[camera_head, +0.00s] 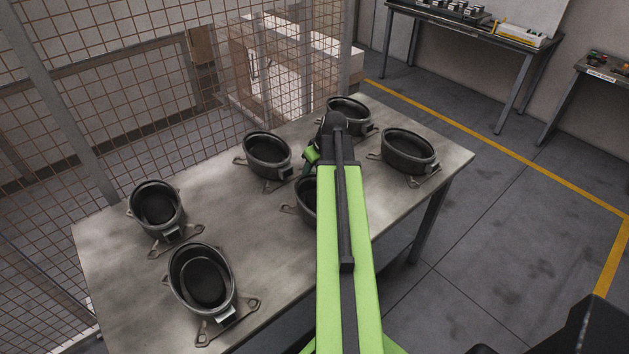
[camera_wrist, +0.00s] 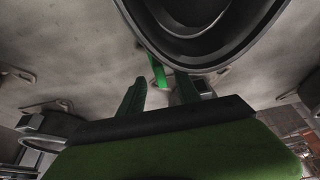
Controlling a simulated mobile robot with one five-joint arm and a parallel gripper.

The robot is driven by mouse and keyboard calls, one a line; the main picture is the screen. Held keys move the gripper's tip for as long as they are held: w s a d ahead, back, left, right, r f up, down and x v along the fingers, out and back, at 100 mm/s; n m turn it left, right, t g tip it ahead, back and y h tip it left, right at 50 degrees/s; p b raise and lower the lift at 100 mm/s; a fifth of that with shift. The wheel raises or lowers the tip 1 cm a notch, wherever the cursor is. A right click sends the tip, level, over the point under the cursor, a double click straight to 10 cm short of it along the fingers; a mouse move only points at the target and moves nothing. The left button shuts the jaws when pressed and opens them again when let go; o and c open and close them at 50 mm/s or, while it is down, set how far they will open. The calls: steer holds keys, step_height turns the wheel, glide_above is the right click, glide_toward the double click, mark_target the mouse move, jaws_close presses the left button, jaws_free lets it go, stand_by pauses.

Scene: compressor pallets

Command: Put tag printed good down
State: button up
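In the wrist view, my gripper (camera_wrist: 160,88) shows two dark green fingers standing apart, with a clear gap between them. A thin bright green strip (camera_wrist: 157,72), perhaps the tag, shows beyond the gap beside a dark pot (camera_wrist: 210,40); no print on it can be read. The strip does not appear pinched by the fingers. In the head view, my green arm reaches over the metal table, and its end hides most of the gripper and part of a pot (camera_head: 306,196) below it.
Several dark oval pots on brackets stand on the metal table (camera_head: 285,250), including ones at back right (camera_head: 408,150), centre (camera_head: 267,155) and front left (camera_head: 201,278). A wire mesh fence (camera_head: 120,90) runs behind. Bare tabletop lies between the pots.

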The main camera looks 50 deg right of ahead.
mark_target(311, 173)
steer(key=b+x, duration=0.3)
steer(key=x, duration=0.1)
steer(key=shift+f, duration=0.2)
steer(key=shift+s+r, duration=0.1)
steer(key=shift+r, duration=0.1)
jaws_close()
